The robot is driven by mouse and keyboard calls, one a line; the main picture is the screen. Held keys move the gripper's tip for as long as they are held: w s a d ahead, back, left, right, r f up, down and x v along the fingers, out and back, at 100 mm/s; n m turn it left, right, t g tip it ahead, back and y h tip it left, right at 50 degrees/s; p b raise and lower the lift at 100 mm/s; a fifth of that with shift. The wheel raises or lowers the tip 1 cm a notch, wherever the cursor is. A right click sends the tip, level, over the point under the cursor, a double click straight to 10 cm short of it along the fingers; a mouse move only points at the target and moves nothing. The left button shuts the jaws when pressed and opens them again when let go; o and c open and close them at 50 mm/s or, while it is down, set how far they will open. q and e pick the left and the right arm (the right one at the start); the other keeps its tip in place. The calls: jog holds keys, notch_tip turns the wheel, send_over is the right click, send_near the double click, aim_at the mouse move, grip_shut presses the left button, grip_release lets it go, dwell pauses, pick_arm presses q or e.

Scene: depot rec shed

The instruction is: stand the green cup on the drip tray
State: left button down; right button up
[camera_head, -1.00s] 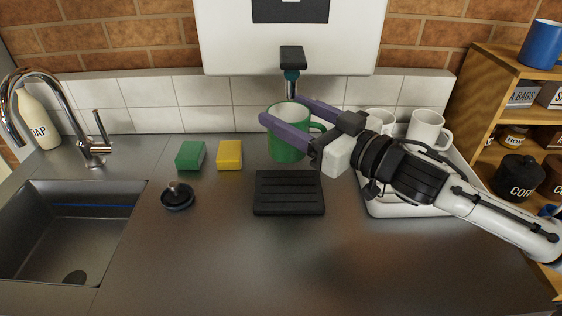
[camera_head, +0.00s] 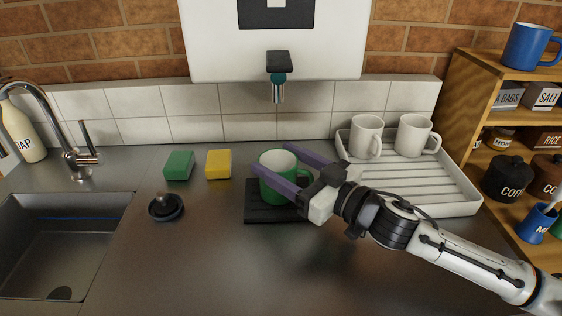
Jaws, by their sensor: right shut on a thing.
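The green cup (camera_head: 270,188) with a white inside is upright at the black ribbed drip tray (camera_head: 262,215), over its back part. I cannot tell for sure whether its base touches the tray. My right gripper (camera_head: 270,160) has its purple fingers on both sides of the cup and is shut on it. The near finger and the gripper body hide part of the cup and the tray's right side. My left gripper is not in view.
A water dispenser spout (camera_head: 278,88) hangs behind the tray. Green (camera_head: 179,165) and yellow (camera_head: 218,164) sponges and a sink plug (camera_head: 166,207) lie to the left. A white rack (camera_head: 462,208) with two white mugs stands to the right. The front counter is clear.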

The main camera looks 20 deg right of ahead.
jog(key=o, duration=1.3)
jog(key=shift+r, duration=0.1)
jog(key=shift+s+d+f, duration=0.15)
jog(key=shift+s+f, duration=0.05)
jog(key=shift+s, duration=0.1)
jog(key=b+v, duration=0.2)
jog(key=v, duration=0.9)
jog(key=shift+s+r, duration=0.2)
